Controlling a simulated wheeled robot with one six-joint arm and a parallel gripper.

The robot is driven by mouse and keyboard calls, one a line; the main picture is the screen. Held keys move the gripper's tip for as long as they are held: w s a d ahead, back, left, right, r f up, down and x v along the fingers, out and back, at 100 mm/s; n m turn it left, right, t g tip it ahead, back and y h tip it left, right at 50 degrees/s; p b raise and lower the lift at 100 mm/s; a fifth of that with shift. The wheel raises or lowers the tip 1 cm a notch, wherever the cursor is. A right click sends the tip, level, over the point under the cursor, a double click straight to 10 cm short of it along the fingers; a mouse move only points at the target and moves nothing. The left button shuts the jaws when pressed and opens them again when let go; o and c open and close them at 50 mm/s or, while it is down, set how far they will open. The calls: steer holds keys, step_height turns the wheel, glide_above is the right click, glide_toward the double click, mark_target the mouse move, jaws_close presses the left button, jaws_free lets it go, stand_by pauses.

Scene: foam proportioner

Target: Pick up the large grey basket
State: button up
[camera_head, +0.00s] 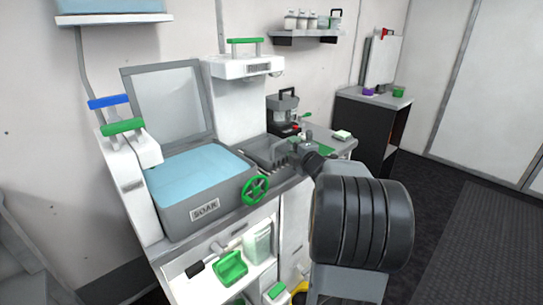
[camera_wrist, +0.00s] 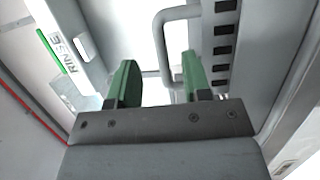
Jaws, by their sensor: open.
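What looks like the large grey basket (camera_head: 266,153) sits on the counter, just right of the soak tank. My arm partly hides it. In the wrist view, a grey slotted wall (camera_wrist: 222,48) and a bent grey tube handle (camera_wrist: 164,45) show ahead of my gripper. My gripper (camera_wrist: 159,70) is open, with its two green fingers apart. The handle's tube appears between the fingertips in the picture, and I see no grip on it. I cannot tell how far it is in depth. In the head view, my gripper is small and dark beside the basket, and its fingers are hard to make out.
The soak tank (camera_head: 202,183) holds blue liquid, with its lid raised behind. A green handwheel (camera_head: 256,190) sticks out at the counter front. A dark appliance (camera_head: 284,113) stands behind. A green tray (camera_head: 230,267) lies on the lower shelf. The floor at right is clear.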

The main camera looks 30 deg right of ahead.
steer(key=shift+w+d+f, duration=0.1)
steer(key=shift+w, duration=1.75)
steer(key=shift+w+d, duration=0.1)
steer(key=shift+w, duration=1.7)
jaws_close()
